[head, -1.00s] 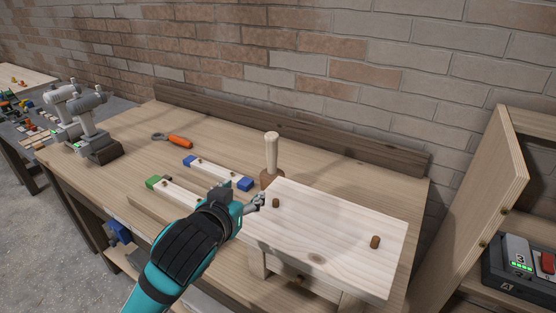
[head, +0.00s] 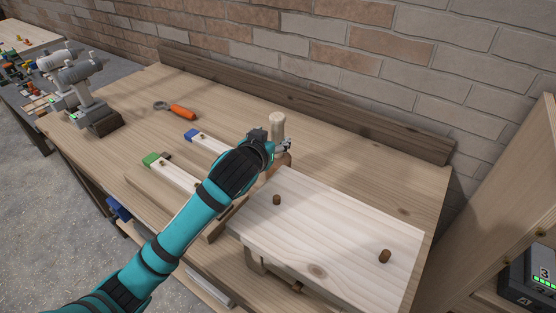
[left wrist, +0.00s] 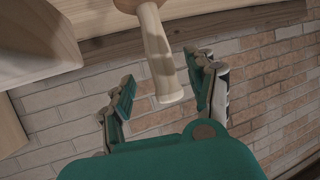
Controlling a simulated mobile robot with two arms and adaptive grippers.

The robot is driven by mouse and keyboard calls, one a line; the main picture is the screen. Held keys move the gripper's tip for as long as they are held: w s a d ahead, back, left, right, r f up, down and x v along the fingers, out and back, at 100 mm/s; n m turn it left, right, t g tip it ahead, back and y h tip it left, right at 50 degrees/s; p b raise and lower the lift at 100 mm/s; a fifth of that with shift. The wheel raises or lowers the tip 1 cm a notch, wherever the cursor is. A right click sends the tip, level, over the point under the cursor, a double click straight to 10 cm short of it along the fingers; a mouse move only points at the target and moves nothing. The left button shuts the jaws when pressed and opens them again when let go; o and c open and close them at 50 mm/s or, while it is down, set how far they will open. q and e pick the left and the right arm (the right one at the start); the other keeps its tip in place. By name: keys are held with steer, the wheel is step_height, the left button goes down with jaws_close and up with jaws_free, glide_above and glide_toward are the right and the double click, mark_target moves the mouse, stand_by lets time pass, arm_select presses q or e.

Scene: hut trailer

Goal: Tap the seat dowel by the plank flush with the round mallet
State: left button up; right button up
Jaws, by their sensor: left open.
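The round mallet (head: 277,124) stands upright on the bench behind the seat, its pale handle up. Its brown head is mostly hidden behind my left gripper (head: 281,147) and the seat edge. That gripper is open at the handle. In the left wrist view the handle (left wrist: 157,50) reaches between the two spread fingers, with clear gaps beside it. The pale wooden seat (head: 330,232) holds two brown dowels, both standing proud of its top: one near its left end (head: 277,200), one near its right end (head: 385,256). My right gripper is out of view.
Two clamped strips with a green end (head: 151,159) and a blue end (head: 191,135) lie left of the seat. An orange-handled tool (head: 182,112) and grey drills (head: 85,85) are farther left. A dark back board (head: 320,108) runs along the brick wall.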

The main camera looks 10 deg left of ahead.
mark_target(276, 135)
arm_select(q)
steer(key=shift+p+x, duration=0.85)
steer(key=shift+x, duration=2.55)
steer(key=shift+s+f, duration=0.1)
steer(key=shift+s, duration=0.05)
jaws_close()
